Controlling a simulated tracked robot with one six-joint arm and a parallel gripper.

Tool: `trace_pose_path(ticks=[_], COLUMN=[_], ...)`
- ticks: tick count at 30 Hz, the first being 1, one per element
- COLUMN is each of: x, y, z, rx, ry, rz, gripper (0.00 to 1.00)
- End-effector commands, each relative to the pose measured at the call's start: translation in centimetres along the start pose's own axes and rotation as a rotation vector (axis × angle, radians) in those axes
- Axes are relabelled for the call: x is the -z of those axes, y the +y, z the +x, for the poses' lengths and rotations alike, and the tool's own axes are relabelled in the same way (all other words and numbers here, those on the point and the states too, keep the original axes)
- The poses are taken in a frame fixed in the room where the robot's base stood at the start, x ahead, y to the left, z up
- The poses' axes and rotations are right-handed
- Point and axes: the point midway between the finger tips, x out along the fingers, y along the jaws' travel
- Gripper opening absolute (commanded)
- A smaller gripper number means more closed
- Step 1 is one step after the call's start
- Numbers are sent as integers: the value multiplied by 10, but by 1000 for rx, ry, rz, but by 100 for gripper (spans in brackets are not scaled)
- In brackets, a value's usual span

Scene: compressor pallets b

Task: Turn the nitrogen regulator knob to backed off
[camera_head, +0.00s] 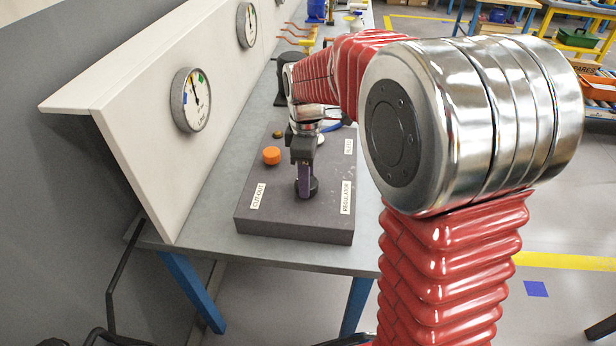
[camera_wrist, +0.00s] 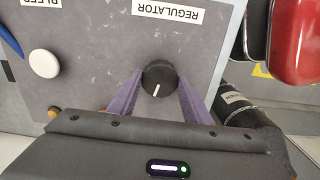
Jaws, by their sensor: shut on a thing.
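The regulator knob (camera_wrist: 159,78) is black and round with a white pointer line, on a dark grey block beside a REGULATOR label (camera_wrist: 168,13). In the wrist view the pointer runs toward the gripper body, away from the label. My gripper (camera_wrist: 158,88) has its purple fingers shut on the knob, one on each side. In the head view the knob (camera_head: 312,184) shows as a dark disc below my gripper (camera_head: 304,186), which points down at it. The fingers hide part of the knob there. No scale marks can be read around the knob.
An orange cut-out knob (camera_head: 271,155) stands left of my gripper on the block (camera_head: 290,228). A white knob (camera_wrist: 43,63) is near the BLEED label. A white panel (camera_head: 140,120) with gauges (camera_head: 191,99) rises at the left. A black cylinder (camera_wrist: 238,108) lies right of the fingers.

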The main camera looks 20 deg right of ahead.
Motion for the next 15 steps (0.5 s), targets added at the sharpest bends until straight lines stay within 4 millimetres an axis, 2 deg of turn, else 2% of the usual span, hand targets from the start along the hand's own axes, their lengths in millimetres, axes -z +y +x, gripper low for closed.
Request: trace_pose_path(ticks=[6,15], x=[-1,-1], y=[-4,-4], z=[3,3], rx=[14,14], ry=[-4,-3], rz=[-151,-252], gripper=[22,22])
